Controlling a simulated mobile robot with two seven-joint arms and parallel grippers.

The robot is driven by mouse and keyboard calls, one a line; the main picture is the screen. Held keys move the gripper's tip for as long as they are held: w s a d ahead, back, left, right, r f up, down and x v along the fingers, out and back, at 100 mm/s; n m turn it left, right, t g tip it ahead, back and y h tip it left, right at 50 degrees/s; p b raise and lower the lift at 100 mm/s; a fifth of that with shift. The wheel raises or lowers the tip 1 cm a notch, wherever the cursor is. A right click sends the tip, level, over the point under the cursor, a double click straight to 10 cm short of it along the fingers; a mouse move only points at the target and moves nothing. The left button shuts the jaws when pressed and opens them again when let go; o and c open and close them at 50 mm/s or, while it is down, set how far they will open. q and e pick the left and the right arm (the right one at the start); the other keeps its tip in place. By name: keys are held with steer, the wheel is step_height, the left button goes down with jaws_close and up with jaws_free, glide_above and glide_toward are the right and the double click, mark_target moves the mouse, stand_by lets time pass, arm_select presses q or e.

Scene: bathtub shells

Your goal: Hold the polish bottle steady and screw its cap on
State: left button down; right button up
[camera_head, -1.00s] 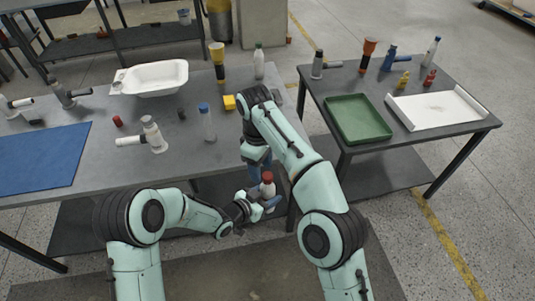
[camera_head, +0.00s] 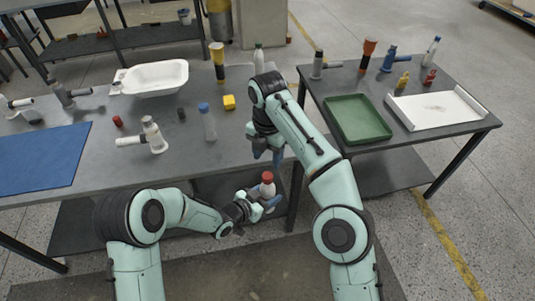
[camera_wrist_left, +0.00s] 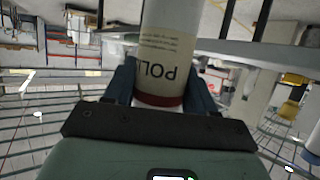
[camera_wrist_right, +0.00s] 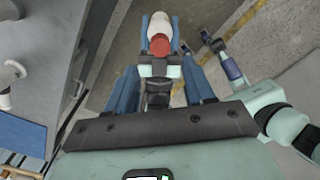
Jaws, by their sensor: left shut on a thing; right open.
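The polish bottle (camera_head: 267,189) is pale with a red cap (camera_head: 267,177) on its top. It stands roughly upright in front of the long table's edge. My left gripper (camera_head: 257,202) is shut around its body; the left wrist view shows the bottle's label (camera_wrist_left: 165,65) between the blue fingers (camera_wrist_left: 160,90). How tightly the cap sits cannot be told. My right gripper (camera_head: 267,154) is open and empty above the cap, apart from it. In the right wrist view the red cap (camera_wrist_right: 160,46) shows beyond the spread fingers (camera_wrist_right: 160,82).
The long grey table (camera_head: 100,150) holds a blue-capped bottle (camera_head: 208,122), a yellow block (camera_head: 229,102), a white tub (camera_head: 155,78) and a blue mat (camera_head: 35,160). The right table (camera_head: 420,139) carries a green tray (camera_head: 358,119) and a white tray (camera_head: 437,112).

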mark_target(268, 175)
steer(key=shift+f, duration=4.05)
